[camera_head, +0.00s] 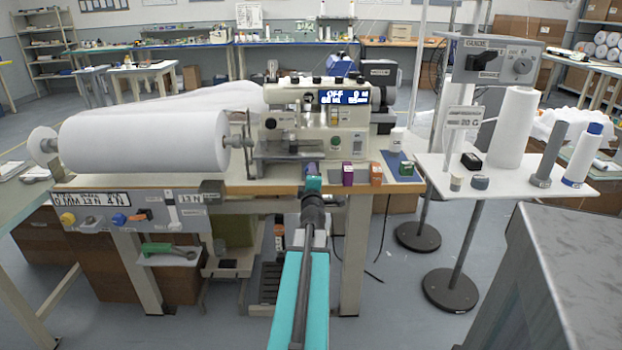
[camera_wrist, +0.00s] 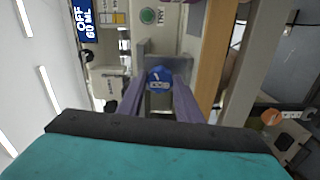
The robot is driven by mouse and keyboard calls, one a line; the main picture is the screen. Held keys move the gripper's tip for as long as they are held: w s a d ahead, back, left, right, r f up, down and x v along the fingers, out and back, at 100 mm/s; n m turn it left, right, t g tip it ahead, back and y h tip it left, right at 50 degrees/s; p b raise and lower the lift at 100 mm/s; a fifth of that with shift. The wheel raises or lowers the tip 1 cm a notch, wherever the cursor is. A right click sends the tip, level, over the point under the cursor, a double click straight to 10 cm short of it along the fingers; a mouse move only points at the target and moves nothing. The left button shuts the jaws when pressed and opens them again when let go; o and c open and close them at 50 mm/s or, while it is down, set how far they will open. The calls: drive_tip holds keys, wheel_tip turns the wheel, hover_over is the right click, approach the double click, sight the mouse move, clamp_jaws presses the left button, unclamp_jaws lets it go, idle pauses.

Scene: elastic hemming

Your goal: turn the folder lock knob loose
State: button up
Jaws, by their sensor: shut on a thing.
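The folder lock knob (camera_wrist: 158,78) is a blue round knob with a light mark on its face, seen in the wrist view between the two purple-grey fingers. My gripper (camera_wrist: 160,90) is shut on it, one finger on each side. In the head view my gripper (camera_head: 311,168) reaches the front of the sewing machine (camera_head: 300,115), just above the table's front edge. There the knob is hidden behind my fingers. The machine's display (camera_head: 343,97) reads OFF. A green button (camera_wrist: 148,16) labelled TRY shows above the knob in the wrist view.
A large white roll (camera_head: 145,143) lies left of the machine. Small purple (camera_head: 348,174) and orange (camera_head: 376,173) blocks stand close to the right of my gripper. A front panel (camera_head: 130,215) with knobs hangs below the table at left. A side table (camera_head: 510,180) holds thread cones.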

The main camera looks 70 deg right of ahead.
drive_tip(key=n+b, duration=0.2)
drive_tip(key=n, duration=1)
drive_tip(key=shift+s+n, duration=0.1)
drive_tip(key=shift+n, duration=0.2)
idle(0.3)
drive_tip(key=o, duration=1)
drive_tip(key=shift+o, duration=0.2)
drive_tip(key=shift+a, duration=0.2)
